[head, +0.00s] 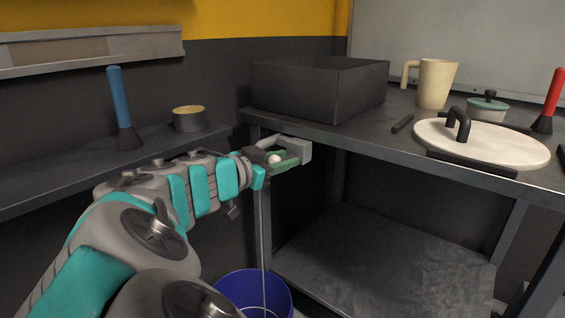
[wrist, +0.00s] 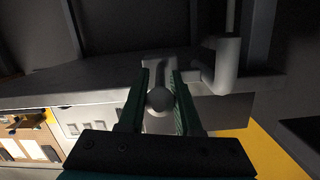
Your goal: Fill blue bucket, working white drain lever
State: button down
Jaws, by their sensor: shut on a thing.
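The white drain lever ends in a round knob (head: 274,159), which also shows in the wrist view (wrist: 159,101). My gripper (head: 284,160) is shut on this knob, its green fingers on either side of it. A pale grey drain fitting (head: 303,147) is right behind the fingers, beside the dark shelf unit. The blue bucket (head: 230,290) stands on the floor below my gripper, partly cut off by the bottom edge and partly behind my arm. A thin pale vertical line (head: 263,240) runs down into the bucket; I cannot tell whether it is liquid or a rod.
The lower shelf (head: 380,255) is empty.

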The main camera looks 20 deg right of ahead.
jog(key=shift+w+d+r+g+y, duration=0.1)
jog(key=shift+r+g+y, duration=0.2)
jog(key=shift+y, duration=0.3)
jog(key=shift+d+r+g+y, duration=0.1)
jog(key=shift+r+g+y, duration=0.1)
jog(key=shift+g+y, duration=0.3)
jog(key=c, duration=0.6)
grip_release()
jog(key=shift+a, duration=0.1)
jog(key=v, duration=0.7)
jog(key=shift+s+a+r, duration=0.15)
jog(key=shift+s+a, duration=0.1)
